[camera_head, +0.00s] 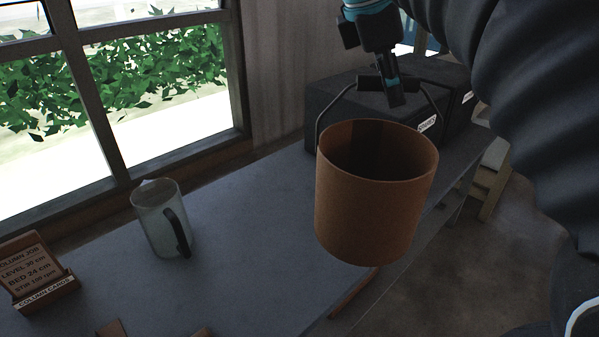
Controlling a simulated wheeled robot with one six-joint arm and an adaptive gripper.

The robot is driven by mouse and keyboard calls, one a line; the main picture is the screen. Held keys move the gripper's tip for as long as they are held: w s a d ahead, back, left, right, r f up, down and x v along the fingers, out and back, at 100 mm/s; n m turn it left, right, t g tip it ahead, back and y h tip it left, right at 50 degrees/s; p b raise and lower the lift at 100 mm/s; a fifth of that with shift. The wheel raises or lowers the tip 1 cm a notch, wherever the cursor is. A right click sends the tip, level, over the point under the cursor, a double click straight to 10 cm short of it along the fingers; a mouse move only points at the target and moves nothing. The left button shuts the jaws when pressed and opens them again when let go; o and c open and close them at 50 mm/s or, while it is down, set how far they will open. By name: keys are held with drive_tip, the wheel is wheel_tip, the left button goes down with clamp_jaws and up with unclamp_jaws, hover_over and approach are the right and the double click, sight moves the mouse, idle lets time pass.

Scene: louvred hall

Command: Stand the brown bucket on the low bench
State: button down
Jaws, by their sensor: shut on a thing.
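The brown bucket (372,215) hangs upright from its dark wire handle, its open top facing me and its inside looking empty. My gripper (393,98) is above the bucket's far rim, shut on the handle's grip. The bucket appears in front of the grey table's right edge; whether it is clear of the tabletop I cannot tell. A pale wooden piece (488,183) stands low beyond the table at the right, partly hidden by my arm; I cannot tell whether it is the low bench.
A grey table (255,230) runs along the window. On it stand a pale jug (155,222) with a dark handle, a card holder (42,283), and black boxes (345,100) at the back. Bare floor (470,270) shows at the lower right.

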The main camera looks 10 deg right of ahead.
drive_tip(key=w+a+f+b, duration=0.1)
drive_tip(key=w+a+f, duration=0.2)
drive_tip(key=w+f, duration=0.7)
drive_tip(key=shift+w+a+f, duration=0.35)
drive_tip(key=c, duration=1)
unclamp_jaws()
drive_tip(key=p+v, duration=0.2)
drive_tip(key=v, duration=1)
drive_tip(key=s+d+f+m+t+y, duration=0.1)
drive_tip(key=s+f+m, duration=0.4)
drive_tip(key=s+f, duration=0.2)
drive_tip(key=s+d+f+m+t+y, duration=0.1)
drive_tip(key=s+f+m+t+y, duration=0.1)
drive_tip(key=s+f+m, duration=0.3)
drive_tip(key=s+d+f+m+t+y, duration=0.1)
drive_tip(key=s+d+f+m, duration=0.1)
drive_tip(key=s+f+m, duration=0.3)
drive_tip(key=shift+s+d+f+m+y, duration=0.15)
drive_tip(key=shift+s+f, duration=0.65)
drive_tip(key=shift+f, duration=0.5)
drive_tip(key=shift+s+a+f+m+y, duration=0.1)
drive_tip(key=shift+s+f, duration=0.65)
drive_tip(key=shift+f, duration=0.55)
drive_tip(key=shift+s+d+f+m+y, duration=0.15)
drive_tip(key=shift+s+f, duration=0.65)
drive_tip(key=shift+f, duration=0.5)
